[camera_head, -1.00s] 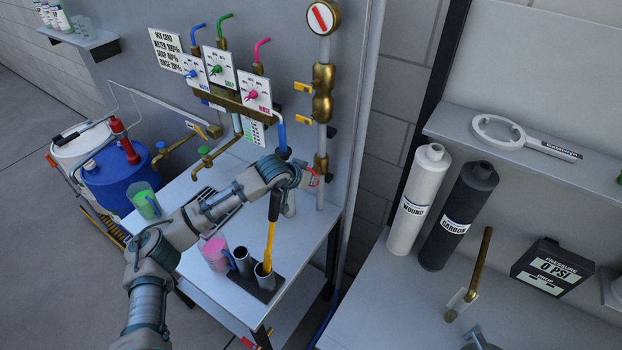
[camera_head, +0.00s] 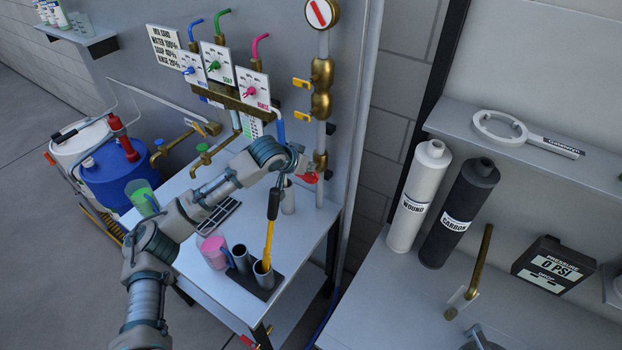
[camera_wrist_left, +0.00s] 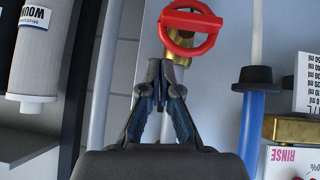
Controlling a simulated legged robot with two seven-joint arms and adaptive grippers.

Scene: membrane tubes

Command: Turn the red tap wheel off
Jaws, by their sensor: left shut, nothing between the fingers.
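The red tap wheel (camera_head: 309,178) sits low on the vertical pipe at the right end of the wall panel. In the left wrist view the red wheel (camera_wrist_left: 190,30) is a spoked ring on a brass valve body, just beyond my fingertips. My left gripper (camera_wrist_left: 160,66) is shut and empty, its tips close to the wheel's lower left rim. Whether they touch it I cannot tell. In the head view my left gripper (camera_head: 300,166) is small and partly hides the wheel's surroundings. My right gripper does not show.
A yellow-handled tool (camera_head: 269,240) stands in a grey holder below my arm, near a pink cup (camera_head: 214,252). Yellow-lever brass valves (camera_head: 321,88) sit above the wheel. In the wrist view a blue tube (camera_wrist_left: 251,125) with a black collar runs to the right.

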